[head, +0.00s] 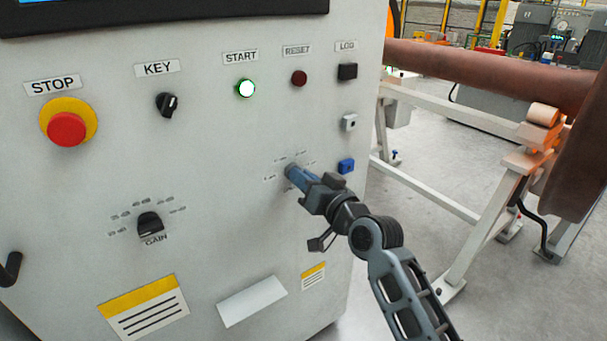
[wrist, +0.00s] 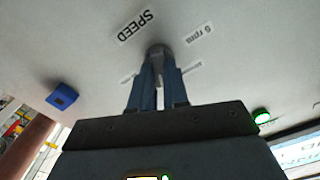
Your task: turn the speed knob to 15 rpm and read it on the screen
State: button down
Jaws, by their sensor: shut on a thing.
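The speed knob (wrist: 159,50) is on the light grey cabinet front, between the SPEED label (wrist: 136,27) and a "6 rpm" label (wrist: 201,34) in the wrist view. My gripper (wrist: 155,68) is shut on the knob, its two blue fingers on either side. In the head view my gripper (head: 291,172) reaches the panel from the lower right and hides most of the knob and some scale labels. The knob's pointer cannot be made out. Only the bottom edge of the screen (head: 90,3) shows in the head view, with no reading visible.
The cabinet also carries a red STOP button (head: 66,129), a KEY switch (head: 167,104), a lit green START button (head: 246,88), a RESET button (head: 299,78) and a GAIN knob (head: 150,224). A blue socket (head: 346,166) is close to my gripper. A white frame (head: 480,225) stands right.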

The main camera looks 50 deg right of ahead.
jog(key=shift+m, duration=0.5)
jog(key=c, duration=1.1)
grip_release()
jog(key=shift+b+v, duration=0.3)
jog(key=shift+v, duration=3.65)
